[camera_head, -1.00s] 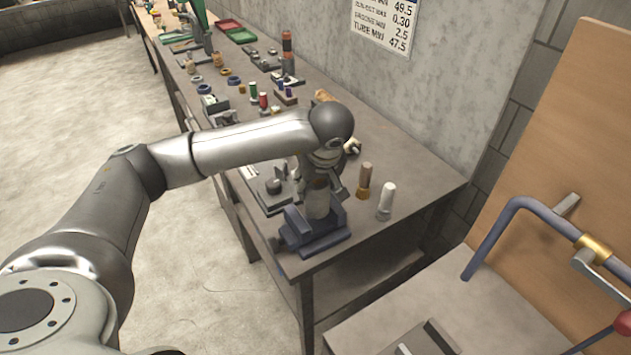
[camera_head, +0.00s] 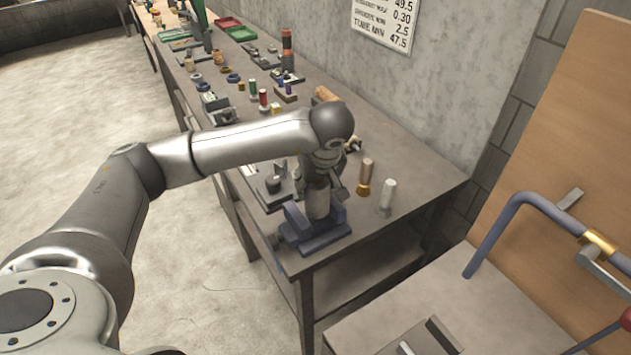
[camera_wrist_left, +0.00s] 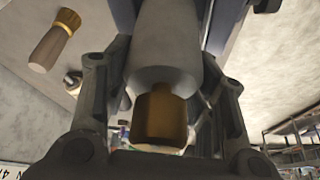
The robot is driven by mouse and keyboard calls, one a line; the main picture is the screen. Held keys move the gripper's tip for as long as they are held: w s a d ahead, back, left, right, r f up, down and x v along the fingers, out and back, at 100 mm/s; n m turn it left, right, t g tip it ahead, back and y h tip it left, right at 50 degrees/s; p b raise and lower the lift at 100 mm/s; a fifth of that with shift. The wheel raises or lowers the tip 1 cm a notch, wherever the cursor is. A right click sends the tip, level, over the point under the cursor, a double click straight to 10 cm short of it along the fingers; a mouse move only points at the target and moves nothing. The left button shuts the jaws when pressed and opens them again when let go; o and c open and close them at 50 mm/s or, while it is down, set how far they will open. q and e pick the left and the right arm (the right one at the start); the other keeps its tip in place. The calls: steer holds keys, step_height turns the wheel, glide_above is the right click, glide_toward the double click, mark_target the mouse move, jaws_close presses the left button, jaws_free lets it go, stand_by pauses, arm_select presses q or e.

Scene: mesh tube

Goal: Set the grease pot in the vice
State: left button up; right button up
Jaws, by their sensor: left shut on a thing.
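The grease pot, a grey cylinder (camera_head: 318,205), stands upright between the jaws of the blue vice (camera_head: 318,244) at the near corner of the bench. My left gripper (camera_head: 320,182) is above the vice and shut on the pot's upper part. In the left wrist view, the grey pot body (camera_wrist_left: 165,50) and its brass end (camera_wrist_left: 160,118) lie between the fingers, with blue vice parts (camera_wrist_left: 228,30) alongside. I cannot tell whether the vice jaws touch the pot. Its base is hidden. My right gripper is out of view.
A brown-handled piece with a brass collar (camera_head: 365,177) and a pale cylinder (camera_head: 387,196) stand just right of the vice. A grey fixture (camera_head: 272,187) sits to its left. Several small parts cover the bench farther back. A blue bent tube (camera_head: 490,235) is at the right.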

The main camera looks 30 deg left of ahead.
arm_select(q)
steer(key=shift+f+b, duration=0.4)
steer(key=shift+f, duration=0.05)
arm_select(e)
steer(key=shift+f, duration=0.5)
arm_select(q)
steer(key=shift+f+b, duration=0.4)
steer(key=shift+f, duration=0.05)
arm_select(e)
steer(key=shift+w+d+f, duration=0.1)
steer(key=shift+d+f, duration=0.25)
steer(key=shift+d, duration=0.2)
arm_select(q)
steer(key=shift+f+b, duration=0.3)
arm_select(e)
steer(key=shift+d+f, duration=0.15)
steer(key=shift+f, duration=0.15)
arm_select(q)
steer(key=shift+f, duration=0.2)
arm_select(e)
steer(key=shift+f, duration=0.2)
arm_select(q)
steer(key=o, duration=1.3)
steer(key=shift+v, duration=4.05)
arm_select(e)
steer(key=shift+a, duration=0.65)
arm_select(q)
steer(key=shift+r, duration=0.1)
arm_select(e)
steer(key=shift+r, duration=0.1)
